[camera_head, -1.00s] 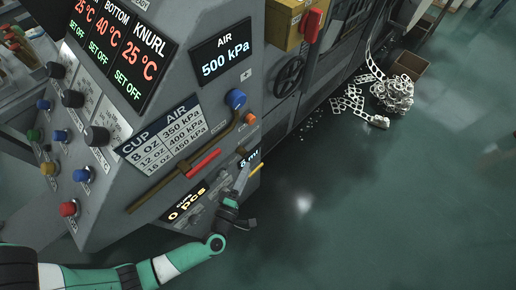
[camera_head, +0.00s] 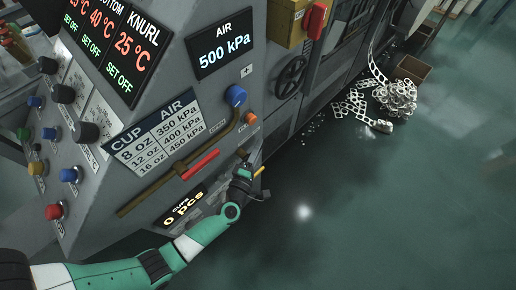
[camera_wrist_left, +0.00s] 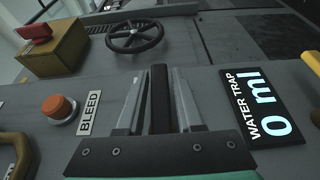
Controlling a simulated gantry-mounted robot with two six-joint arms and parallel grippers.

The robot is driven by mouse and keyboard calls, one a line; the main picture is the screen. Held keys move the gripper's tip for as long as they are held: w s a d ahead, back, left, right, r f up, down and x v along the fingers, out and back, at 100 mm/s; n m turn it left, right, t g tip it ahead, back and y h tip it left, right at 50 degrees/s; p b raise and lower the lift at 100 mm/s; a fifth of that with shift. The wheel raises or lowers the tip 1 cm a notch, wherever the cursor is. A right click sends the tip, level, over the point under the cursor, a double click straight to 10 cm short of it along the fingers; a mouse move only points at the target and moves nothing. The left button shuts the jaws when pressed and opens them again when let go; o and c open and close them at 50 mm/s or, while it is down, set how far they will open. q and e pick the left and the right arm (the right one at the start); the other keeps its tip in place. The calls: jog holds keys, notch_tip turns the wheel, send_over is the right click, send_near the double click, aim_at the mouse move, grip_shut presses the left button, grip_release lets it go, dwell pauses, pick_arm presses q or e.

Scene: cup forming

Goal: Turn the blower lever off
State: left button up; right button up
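No label reading "blower" is legible, so I cannot tell which lever is the blower lever. A dark upright bar (camera_wrist_left: 160,97) stands between the fingers of my left gripper (camera_wrist_left: 160,85) in the left wrist view, with narrow gaps at its sides. The gripper appears open around it. In the head view my left gripper (camera_head: 243,170) is against the panel's lower right corner, its fingertips partly hidden. My right gripper is not in view.
An orange button (camera_head: 251,117) by a BLEED label and a blue knob (camera_head: 235,95) sit above my gripper. A yellow box (camera_head: 284,22) with a red handle (camera_head: 317,20) and a handwheel (camera_head: 290,77) stand beyond.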

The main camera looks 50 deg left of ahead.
pick_arm(q)
grip_shut()
dwell(1.1)
